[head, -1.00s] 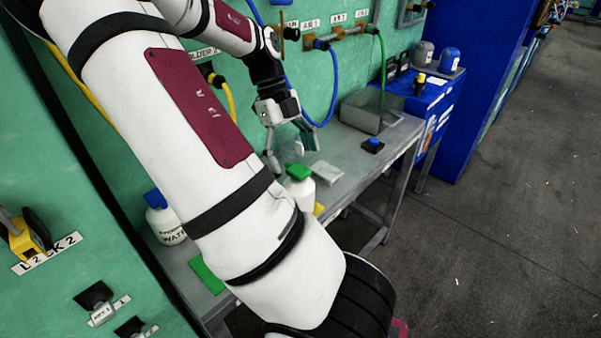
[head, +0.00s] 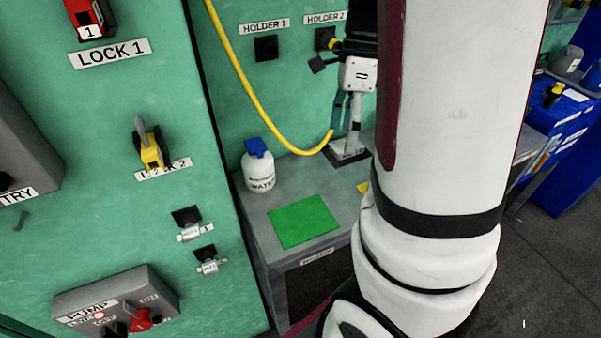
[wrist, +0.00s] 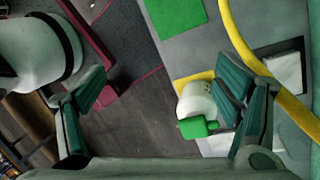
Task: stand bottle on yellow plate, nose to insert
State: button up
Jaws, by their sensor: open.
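In the wrist view a white bottle (wrist: 196,100) with a green cap (wrist: 196,128) is at the yellow plate (wrist: 190,79). The cap's nose points right in that picture. I cannot tell how squarely the bottle stands on the plate. My gripper (wrist: 165,88) is open and empty. Its right finger overlaps the bottle's edge in the picture; contact cannot be told. In the head view my gripper (head: 346,122) points down over the bench. Only a corner of the yellow plate (head: 363,187) shows there, and my arm hides the green-capped bottle.
A blue-capped water bottle (head: 260,172) stands behind the green plate (head: 303,220), which is empty and also shows in the wrist view (wrist: 176,14). A yellow hose (head: 253,110) hangs beside my gripper. The wall carries holders (head: 266,47) and a yellow lock (head: 151,152).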

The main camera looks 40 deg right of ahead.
jog(key=s+a+r+n+t+h, duration=0.1)
jog(key=s+a+r+n+t, duration=0.1)
jog(key=a+n, duration=0.7)
jog(key=s+a+r+n+t+h, duration=0.1)
jog(key=s+a+r+n+t, duration=0.2)
jog(key=s+a+n, duration=0.4)
jog(key=a+r+n, duration=0.1)
jog(key=a+n, duration=0.1)
jog(key=n, duration=0.7)
jog(key=shift+a+r+n+h, duration=0.2)
jog(key=shift+r+n+h, duration=0.1)
jog(key=shift+n+h, duration=0.1)
jog(key=shift+r, duration=0.15)
notch_tip(320, 180, up, 4)
jog(key=t+p, duration=0.1)
jog(key=p, duration=0.2)
jog(key=shift+f, duration=0.25)
